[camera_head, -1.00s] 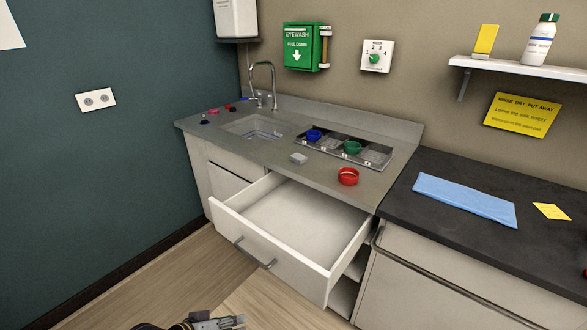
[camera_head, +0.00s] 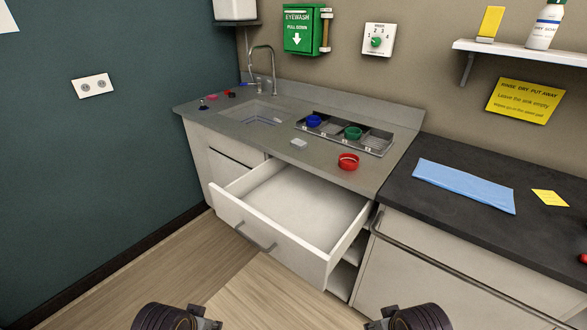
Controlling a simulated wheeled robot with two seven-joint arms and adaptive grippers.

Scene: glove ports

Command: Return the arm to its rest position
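At the bottom edge, dark rounded parts with small grey metal pieces show for my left arm (camera_head: 172,317) and my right arm (camera_head: 415,318). They sit roughly level, left and right of the middle, over the floor and low cabinet front. No fingertips can be made out on either, so whether the grippers are open or shut does not show. Neither arm touches the drawer or counter.
An empty white drawer (camera_head: 297,253) stands pulled out ahead of my arms. On the counter are a red ring-shaped item (camera_head: 348,162), a small pale block (camera_head: 299,142) and a divided tray (camera_head: 373,139) with blue and green items. A blue cloth (camera_head: 464,186) lies right.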

